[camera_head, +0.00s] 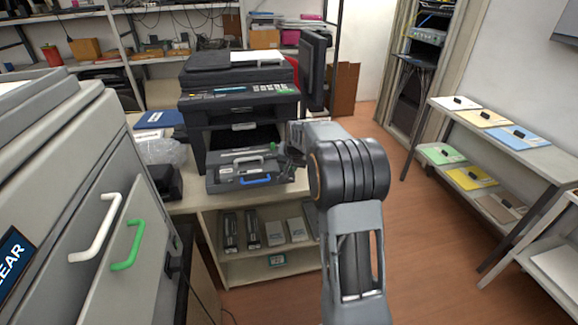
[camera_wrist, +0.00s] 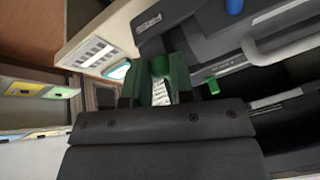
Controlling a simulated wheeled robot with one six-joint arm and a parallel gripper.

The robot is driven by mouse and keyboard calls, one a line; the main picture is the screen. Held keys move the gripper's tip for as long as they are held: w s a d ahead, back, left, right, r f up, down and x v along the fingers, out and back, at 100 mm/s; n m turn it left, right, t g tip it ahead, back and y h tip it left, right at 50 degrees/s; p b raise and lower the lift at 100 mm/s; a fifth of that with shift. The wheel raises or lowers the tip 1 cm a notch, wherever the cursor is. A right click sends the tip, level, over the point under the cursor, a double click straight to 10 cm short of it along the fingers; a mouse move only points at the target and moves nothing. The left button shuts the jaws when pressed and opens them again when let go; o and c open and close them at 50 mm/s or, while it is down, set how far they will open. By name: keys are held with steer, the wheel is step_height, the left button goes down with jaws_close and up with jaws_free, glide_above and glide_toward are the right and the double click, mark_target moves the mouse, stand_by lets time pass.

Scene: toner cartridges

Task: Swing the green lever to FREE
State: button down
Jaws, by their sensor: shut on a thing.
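The green lever (camera_wrist: 160,66) shows in the wrist view as a rounded green end between my two fingers. My gripper (camera_wrist: 162,78) is shut on it. A small green tab (camera_wrist: 212,85) sits just right of the fingers in the wrist view. A white printed label (camera_wrist: 161,93) shows between the fingers; its words are too small to read.
The open unit has a grey handle (camera_head: 248,160) and a blue handle (camera_head: 255,181). A cabinet (camera_head: 60,180) with white and green handles stands close at the left. A shelf table (camera_head: 500,140) with coloured sheets is at the right. Floor between is clear.

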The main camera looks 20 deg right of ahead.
steer(key=shift+d, duration=0.1)
steer(key=c, duration=1)
jaws_free()
steer(key=shift+r, duration=0.1)
steer(key=v, duration=1.3)
steer(key=shift+s+d+r, duration=0.1)
steer(key=shift+s+r, duration=0.1)
steer(key=shift+r, duration=0.15)
